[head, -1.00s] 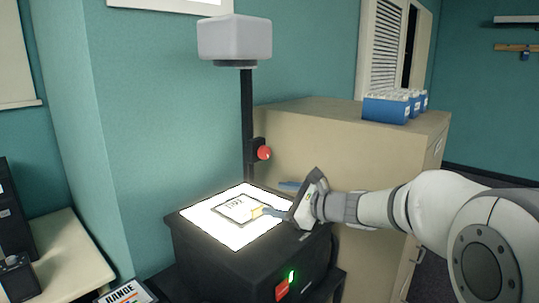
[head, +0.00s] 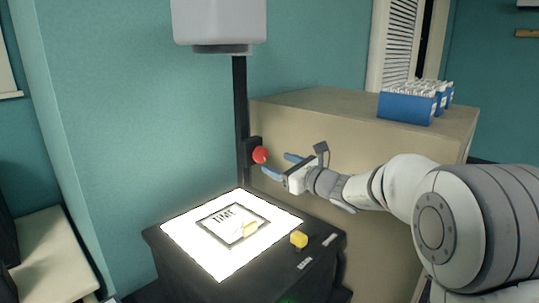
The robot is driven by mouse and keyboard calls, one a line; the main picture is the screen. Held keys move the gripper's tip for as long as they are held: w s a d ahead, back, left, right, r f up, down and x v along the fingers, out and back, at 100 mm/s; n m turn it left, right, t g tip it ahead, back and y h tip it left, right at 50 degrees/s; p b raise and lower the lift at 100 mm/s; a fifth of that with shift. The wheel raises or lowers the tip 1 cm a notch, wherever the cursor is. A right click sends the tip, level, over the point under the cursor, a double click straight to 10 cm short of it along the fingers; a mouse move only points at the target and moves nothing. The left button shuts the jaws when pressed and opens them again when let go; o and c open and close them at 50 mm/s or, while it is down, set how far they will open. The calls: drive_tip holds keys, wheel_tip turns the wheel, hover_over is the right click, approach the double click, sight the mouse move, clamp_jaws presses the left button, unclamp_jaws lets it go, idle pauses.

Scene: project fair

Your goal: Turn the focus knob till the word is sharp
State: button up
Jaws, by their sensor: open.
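The red focus knob (head: 261,155) sits on a dark block on the projector's black post (head: 240,110). My gripper (head: 283,166) is just right of the knob, its two blue fingers apart and pointing left towards it; it looks empty, and I cannot tell whether a finger touches the knob. The projector's black body (head: 270,262) has a bright lit top (head: 185,232). The projected word is not in view.
The grey projector head (head: 219,20) stands above the post. A beige cabinet (head: 340,112) with blue boxes (head: 408,105) stands behind my arm. A pale table (head: 50,250) is at left.

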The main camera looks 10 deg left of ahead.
sight(264, 156)
drive_tip(key=p+x, duration=0.1)
drive_tip(key=x, duration=0.6)
drive_tip(key=shift+d, duration=0.1)
drive_tip(key=shift+c, duration=0.4)
drive_tip(key=c, duration=0.9)
drive_tip(key=shift+f+n+b, duration=0.25)
drive_tip(key=shift+n+b, duration=0.05)
drive_tip(key=shift+b, duration=0.6)
drive_tip(key=n+b, duration=0.1)
drive_tip(key=b, duration=0.1)
drive_tip(key=shift+f+b, duration=0.1)
drive_tip(key=shift+b, duration=0.25)
drive_tip(key=n+b, duration=0.3)
drive_tip(key=b, duration=0.3)
drive_tip(key=shift+r+n+b, duration=0.35)
drive_tip(key=shift+n+b, duration=0.15)
drive_tip(key=shift+b, duration=0.15)
